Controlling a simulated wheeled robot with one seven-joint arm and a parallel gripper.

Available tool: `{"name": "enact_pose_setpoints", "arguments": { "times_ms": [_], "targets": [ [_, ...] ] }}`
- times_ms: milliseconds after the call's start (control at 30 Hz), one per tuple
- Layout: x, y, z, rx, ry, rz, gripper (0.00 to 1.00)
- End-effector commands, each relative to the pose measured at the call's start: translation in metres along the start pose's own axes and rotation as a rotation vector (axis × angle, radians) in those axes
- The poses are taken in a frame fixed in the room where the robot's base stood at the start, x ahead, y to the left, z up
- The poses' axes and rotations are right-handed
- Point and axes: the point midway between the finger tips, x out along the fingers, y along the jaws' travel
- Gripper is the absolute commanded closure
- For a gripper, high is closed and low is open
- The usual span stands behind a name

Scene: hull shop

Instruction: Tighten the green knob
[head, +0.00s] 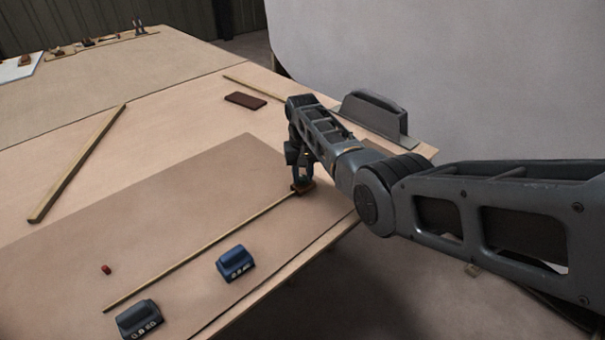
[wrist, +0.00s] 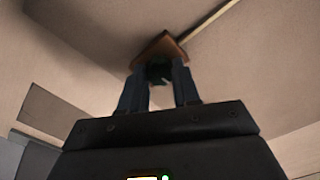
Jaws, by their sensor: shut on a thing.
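My gripper (head: 302,176) points down at the right end of a long thin wooden strip on the bench. In the wrist view, my gripper (wrist: 159,82) has its two fingers closed around a small dark piece (wrist: 158,73). This piece sits against a reddish-brown block (wrist: 160,47) at the strip's end; the block also shows below my fingers in the head view (head: 305,186). The piece is where a knob would be, but it looks nearly black and I cannot make out green. The fingers hide most of it.
The thin strip (head: 200,250) runs to the lower left. A blue weight (head: 235,263), a dark grey weight (head: 138,319) and a small red piece (head: 105,269) lie near it. A loose batten (head: 78,165), a dark red block (head: 245,100) and a grey handled tool (head: 375,115) lie farther off.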

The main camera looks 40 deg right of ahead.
Motion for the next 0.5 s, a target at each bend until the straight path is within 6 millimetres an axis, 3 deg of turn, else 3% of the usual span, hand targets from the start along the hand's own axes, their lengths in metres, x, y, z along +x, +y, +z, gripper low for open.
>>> {"name": "enact_pose_setpoints", "arguments": {
  "times_ms": [500],
  "targets": [
    [-0.0002, -0.0003, -0.0002, 0.402, 0.001, 0.000, 0.99]
  ]
}}
